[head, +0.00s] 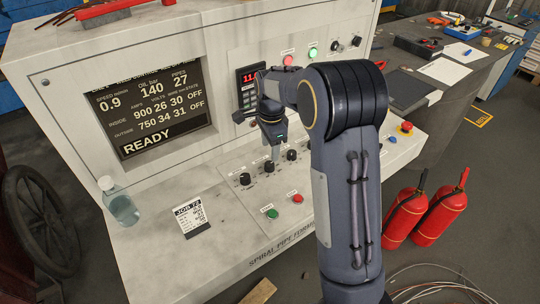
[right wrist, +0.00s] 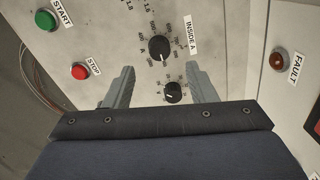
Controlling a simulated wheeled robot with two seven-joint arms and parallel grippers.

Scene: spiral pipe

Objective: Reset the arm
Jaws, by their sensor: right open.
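My right arm reaches over the grey control console. My right gripper (head: 275,154) points down above its row of black knobs (head: 245,179). In the right wrist view the right gripper (right wrist: 160,67) has its two grey fingers apart with nothing held. A small black knob (right wrist: 173,92) shows between the fingers, and a larger knob (right wrist: 160,48) by the "INSIDE A" label lies just beyond the tips. I cannot tell whether the fingers touch the panel. My left gripper is not in view.
The console screen (head: 150,105) reads READY. A green button (head: 271,213) and a red button (head: 297,197) sit near the front edge. A clear bottle (head: 122,208) and a job card (head: 191,217) are on the left. Red extinguishers (head: 400,218) stand on the floor at right.

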